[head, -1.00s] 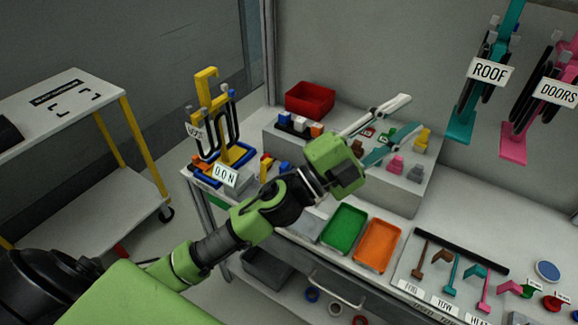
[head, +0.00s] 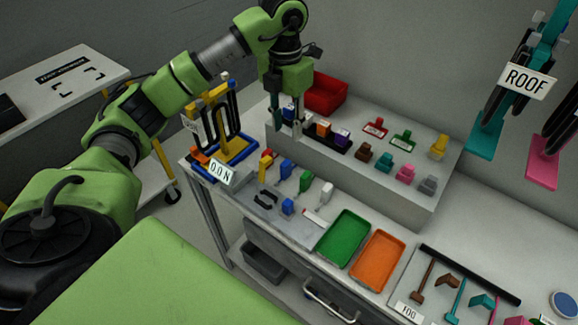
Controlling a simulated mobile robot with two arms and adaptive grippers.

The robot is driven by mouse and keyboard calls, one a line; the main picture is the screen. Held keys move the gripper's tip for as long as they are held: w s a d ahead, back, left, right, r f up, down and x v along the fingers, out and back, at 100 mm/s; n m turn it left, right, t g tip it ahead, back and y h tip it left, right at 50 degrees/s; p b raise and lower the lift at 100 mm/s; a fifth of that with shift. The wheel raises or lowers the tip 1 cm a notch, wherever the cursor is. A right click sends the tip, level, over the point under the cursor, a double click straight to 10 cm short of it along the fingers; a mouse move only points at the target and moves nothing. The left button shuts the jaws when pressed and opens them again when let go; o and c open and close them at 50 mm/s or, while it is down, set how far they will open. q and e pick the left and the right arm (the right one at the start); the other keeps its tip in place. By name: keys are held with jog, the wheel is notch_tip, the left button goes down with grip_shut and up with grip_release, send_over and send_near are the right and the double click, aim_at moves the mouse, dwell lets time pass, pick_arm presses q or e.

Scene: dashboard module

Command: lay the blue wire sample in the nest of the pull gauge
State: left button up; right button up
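Several small blue pieces are in view, and I cannot tell which is the wire sample. One blue block (head: 288,112) stands at the left end of a dark rack on the raised shelf. My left gripper (head: 286,128) points down there, its two fingers apart, one on either side of the block in this view. I cannot tell whether they touch it. A blue piece (head: 286,169) and a blue block (head: 288,206) are on the lower bench, nearer the front. My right gripper is not in view.
A red bin (head: 325,95) stands behind my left gripper. A yellow and black fixture (head: 229,140) stands at the left. Orange (head: 323,129) and purple (head: 341,138) blocks share the rack. A green tray (head: 343,236) and an orange tray (head: 378,260) lie empty in front.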

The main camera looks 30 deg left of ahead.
aim_at(286, 163)
pick_arm(q)
notch_tip(286, 163, down, 8)
jog(key=shift+s+a+f+p, duration=0.1)
jog(key=shift+a+f+p, duration=0.05)
jog(key=shift+p, duration=0.35)
notch_tip(286, 163, down, 4)
jog(key=shift+s+f+p, duration=0.1)
jog(key=shift+s+p, duration=0.05)
jog(key=shift+p, duration=0.6)
jog(key=shift+f, duration=0.5)
grip_shut()
